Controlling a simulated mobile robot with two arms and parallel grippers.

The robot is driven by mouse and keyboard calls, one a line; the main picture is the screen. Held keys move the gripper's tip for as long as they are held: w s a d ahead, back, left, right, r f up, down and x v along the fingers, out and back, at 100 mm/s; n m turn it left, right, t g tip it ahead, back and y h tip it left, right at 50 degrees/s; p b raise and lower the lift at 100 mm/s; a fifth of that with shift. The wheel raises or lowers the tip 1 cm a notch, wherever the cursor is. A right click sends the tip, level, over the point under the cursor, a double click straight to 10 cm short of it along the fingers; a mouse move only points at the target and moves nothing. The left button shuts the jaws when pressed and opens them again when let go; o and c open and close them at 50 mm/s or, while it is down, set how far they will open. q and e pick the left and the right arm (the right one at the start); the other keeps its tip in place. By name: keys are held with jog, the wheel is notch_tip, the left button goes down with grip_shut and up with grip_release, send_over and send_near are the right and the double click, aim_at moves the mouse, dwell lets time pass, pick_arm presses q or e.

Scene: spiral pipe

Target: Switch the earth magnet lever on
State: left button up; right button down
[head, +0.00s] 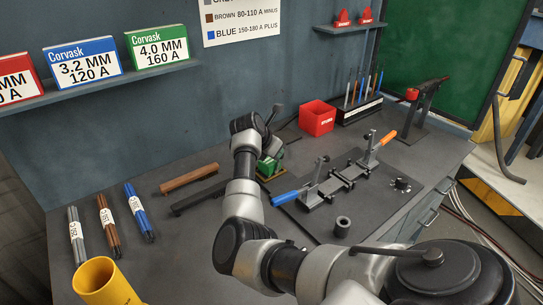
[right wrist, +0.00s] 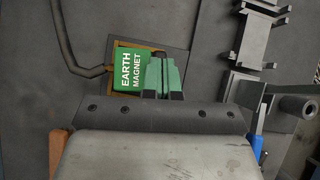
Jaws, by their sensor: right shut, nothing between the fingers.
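The green earth magnet (right wrist: 130,68), with white lettering, sits on a brownish-edged base in the right wrist view. In the head view the green magnet (head: 269,166) stands on the bench, partly hidden behind my right arm. My right gripper (right wrist: 163,93) is shut and empty at the magnet's right side in the wrist view. Narrow green parts show right at its fingertips; I cannot tell whether they touch, and I cannot make out the lever or its position. My left gripper is not in view.
A dark fixture plate with clamps (head: 350,175), blue and orange handles, lies right of the magnet. A red box (head: 317,118) stands behind. Brown (head: 189,178) and black bars lie left. Labelled rod bundles (head: 108,225) and a yellow cylinder (head: 103,283) are at the front left.

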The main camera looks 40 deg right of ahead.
jog(key=shift+d+y, duration=0.3)
jog(key=shift+y, duration=0.1)
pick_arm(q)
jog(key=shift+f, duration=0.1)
pick_arm(e)
jog(key=shift+f, duration=0.1)
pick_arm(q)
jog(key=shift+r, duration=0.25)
pick_arm(e)
jog(key=shift+r, duration=0.85)
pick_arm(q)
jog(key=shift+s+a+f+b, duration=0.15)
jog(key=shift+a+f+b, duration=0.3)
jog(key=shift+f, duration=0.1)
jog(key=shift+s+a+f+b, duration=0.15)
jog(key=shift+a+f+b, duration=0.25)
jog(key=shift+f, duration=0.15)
pick_arm(e)
jog(key=v, duration=1.3)
jog(key=shift+d+r, duration=0.15)
jog(key=shift+r, duration=0.4)
